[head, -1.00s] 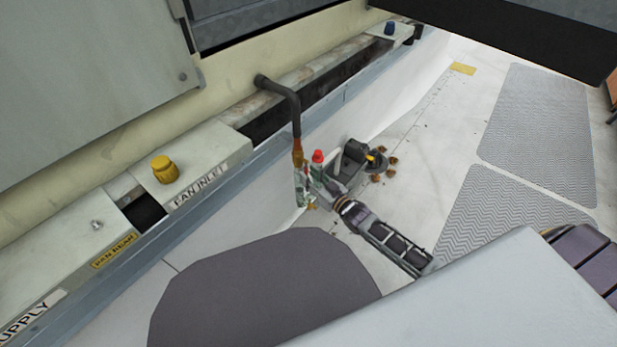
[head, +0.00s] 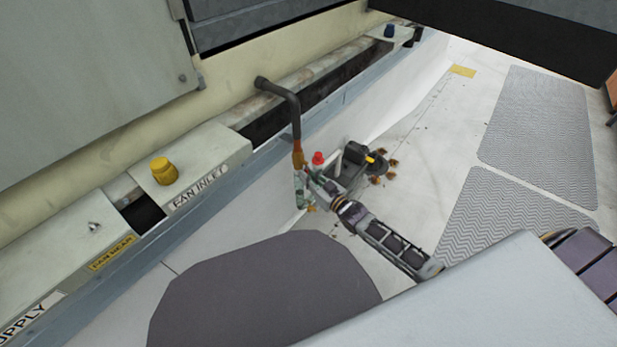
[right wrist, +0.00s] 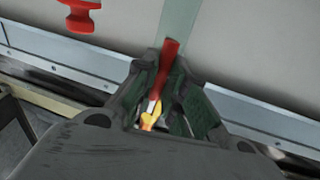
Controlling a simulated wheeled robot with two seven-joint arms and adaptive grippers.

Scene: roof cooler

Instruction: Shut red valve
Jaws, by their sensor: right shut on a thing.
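The red valve's lever (right wrist: 167,62) shows in the right wrist view as a slim red handle with a yellow-orange part below it. My right gripper (right wrist: 162,90) has its green-padded fingers on both sides of the lever and is shut on it. In the head view my right gripper (head: 308,187) is low beside the copper end of a dark pipe, small and partly hidden among fittings. The lever cannot be told clearly there. My left gripper is not in view.
A separate red knob (right wrist: 80,14) is left of the lever; a red cap (head: 318,158) shows in the head view. The bent pipe (head: 293,105) comes down from the cooler edge. A yellow cap (head: 164,171) stands left. A black pump-like unit (head: 356,153) sits behind the gripper.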

